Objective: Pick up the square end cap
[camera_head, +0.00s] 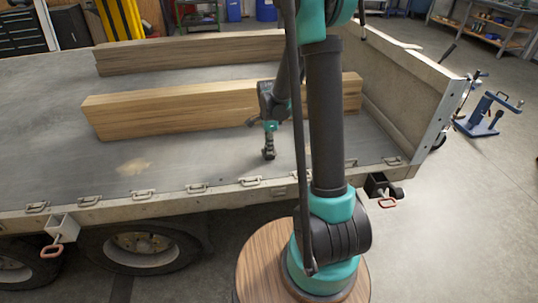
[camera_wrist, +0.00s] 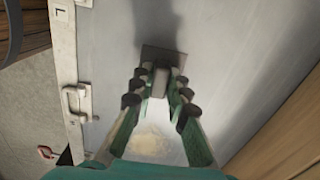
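The square end cap (camera_wrist: 152,54) is a dark square plate with a raised block facing the wrist camera. In the wrist view it sits over the grey trailer bed, at the tips of my gripper (camera_wrist: 159,78). The green fingers with dark pads stand on either side of the raised block, apart from each other, with what look like narrow gaps. In the head view my gripper (camera_head: 269,150) points down close to the bed, near its front edge. The cap is too small and dark there to tell from the fingertips.
A long wooden beam (camera_head: 170,112) lies on the trailer bed (camera_head: 60,170) just behind my gripper, with another beam (camera_head: 190,52) further back. The metal side rail (camera_wrist: 68,75) with tie-down loops runs along the near edge. The bed's left part is clear.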

